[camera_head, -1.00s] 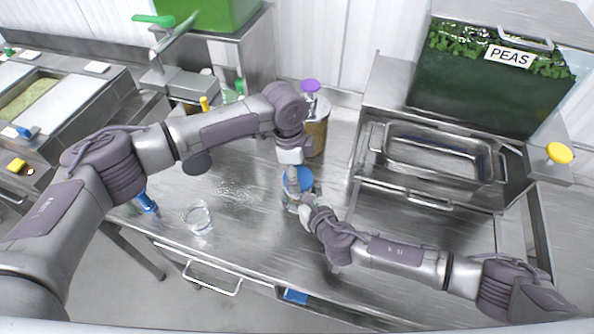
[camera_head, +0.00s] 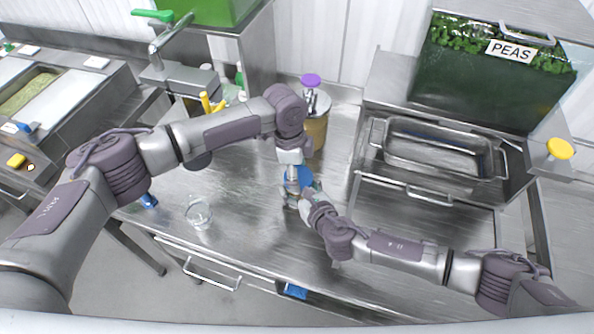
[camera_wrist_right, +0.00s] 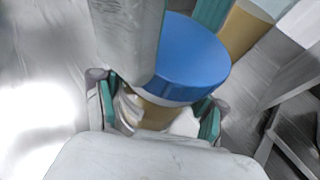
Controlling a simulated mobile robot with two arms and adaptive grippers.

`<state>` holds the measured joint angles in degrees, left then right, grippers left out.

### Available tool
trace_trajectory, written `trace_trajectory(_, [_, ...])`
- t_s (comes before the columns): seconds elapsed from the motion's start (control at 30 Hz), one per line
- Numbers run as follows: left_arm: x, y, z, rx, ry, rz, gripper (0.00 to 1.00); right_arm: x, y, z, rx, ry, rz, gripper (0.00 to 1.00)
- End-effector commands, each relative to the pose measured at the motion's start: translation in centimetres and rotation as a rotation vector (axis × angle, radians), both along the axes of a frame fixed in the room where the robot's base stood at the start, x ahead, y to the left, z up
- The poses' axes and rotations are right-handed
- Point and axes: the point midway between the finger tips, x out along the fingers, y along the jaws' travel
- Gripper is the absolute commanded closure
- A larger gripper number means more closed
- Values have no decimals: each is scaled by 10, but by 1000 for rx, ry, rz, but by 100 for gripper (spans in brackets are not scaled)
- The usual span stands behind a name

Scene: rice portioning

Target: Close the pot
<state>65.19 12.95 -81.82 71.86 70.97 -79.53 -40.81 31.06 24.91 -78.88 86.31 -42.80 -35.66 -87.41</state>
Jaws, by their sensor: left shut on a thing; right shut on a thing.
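The pot (camera_wrist_right: 155,113) is a small round jar with tan contents, seen in the right wrist view. A blue lid (camera_wrist_right: 195,62) sits over its top; whether it is fully seated I cannot tell. In the head view the blue lid (camera_head: 298,175) is partly covered by my left gripper (camera_head: 293,188), which comes down from above and is shut on it. My right gripper (camera_head: 306,203) is shut on the pot from the near right side. In the right wrist view, the green pads of my right gripper (camera_wrist_right: 155,115) flank the jar, and my left gripper stands in front of the lid.
A clear glass (camera_head: 198,213) stands on the steel table to the left. An empty metal tray (camera_head: 440,158) is at the right, below the green PEAS bin (camera_head: 490,85). The table between glass and pot is clear.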

Motion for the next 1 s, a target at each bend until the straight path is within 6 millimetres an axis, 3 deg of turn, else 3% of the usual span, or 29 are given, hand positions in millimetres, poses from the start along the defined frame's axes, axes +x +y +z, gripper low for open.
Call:
trace_trajectory(0.57, [0,0,-11,-1,1,-2,40,0,0,0,0,0,0,92])
trace_trajectory(0.6, [0,-1,-11,-2,0,-2,40,0,0,0,0,0,0,100])
trace_trajectory(0.7, [0,-1,-11,-1,0,-29,40,0,0,0,0,0,0,100])
trace_trajectory(0.87, [1,-1,-11,0,0,-253,40,0,0,0,0,0,0,100])
trace_trajectory(1.0, [1,-2,-11,-1,1,-561,40,0,0,0,0,1,0,100])
